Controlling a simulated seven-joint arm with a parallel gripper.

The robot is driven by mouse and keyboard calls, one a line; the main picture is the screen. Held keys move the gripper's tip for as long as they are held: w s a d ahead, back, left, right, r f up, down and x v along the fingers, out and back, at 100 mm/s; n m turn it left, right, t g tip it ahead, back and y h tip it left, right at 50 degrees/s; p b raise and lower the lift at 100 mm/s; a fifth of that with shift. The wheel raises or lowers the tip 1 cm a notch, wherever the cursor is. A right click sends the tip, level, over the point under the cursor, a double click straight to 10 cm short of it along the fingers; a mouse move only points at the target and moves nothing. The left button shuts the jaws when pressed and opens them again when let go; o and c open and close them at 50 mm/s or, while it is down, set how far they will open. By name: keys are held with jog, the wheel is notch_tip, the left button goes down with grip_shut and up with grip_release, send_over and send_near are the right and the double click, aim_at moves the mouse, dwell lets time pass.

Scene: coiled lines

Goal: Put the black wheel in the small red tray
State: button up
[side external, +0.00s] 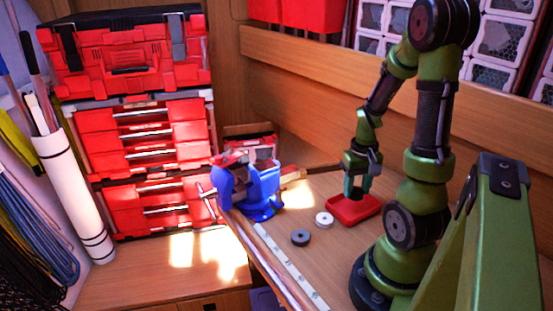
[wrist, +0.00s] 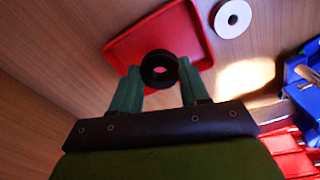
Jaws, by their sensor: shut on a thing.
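The black wheel (wrist: 147,69) is between the fingertips of my gripper (wrist: 160,78), which is shut on it. Its hole faces the wrist camera, and red shows through it. The small red tray (wrist: 128,50) lies behind the wheel in the wrist view. In the side external view the tray (side external: 342,215) is on the bench, and my gripper (side external: 357,190) is over it with fingers pointing down. The held wheel cannot be made out clearly there. Whether it touches the tray floor, I cannot tell.
A dark grey wheel (side external: 300,237) and a white wheel (side external: 324,219) lie on the bench left of the tray. A blue vise (side external: 262,196) stands farther left. A wooden wall board (side external: 310,75) runs behind. Red toolboxes (side external: 125,60) are stacked at the left.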

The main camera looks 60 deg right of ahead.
aim_at(353, 208)
jog(key=shift+f, duration=2.15)
jog(key=shift+f, duration=0.15)
jog(key=o, duration=1)
jog(key=shift+o, duration=0.2)
notch_tip(353, 208, up, 12)
jog(key=w+a+r+n+t, duration=0.1)
jog(key=w+a+r+t, duration=0.1)
jog(key=w+a+r, duration=0.3)
jog(key=w+a+r+n+t, duration=0.2)
jog(key=w+a, duration=0.1)
jog(key=a, duration=0.4)
jog(key=a+r+n+t+y, duration=0.2)
jog(key=a+r+t, duration=0.1)
jog(key=a, duration=0.9)
jog(key=shift+a+r, duration=0.3)
jog(key=shift+r, duration=0.55)
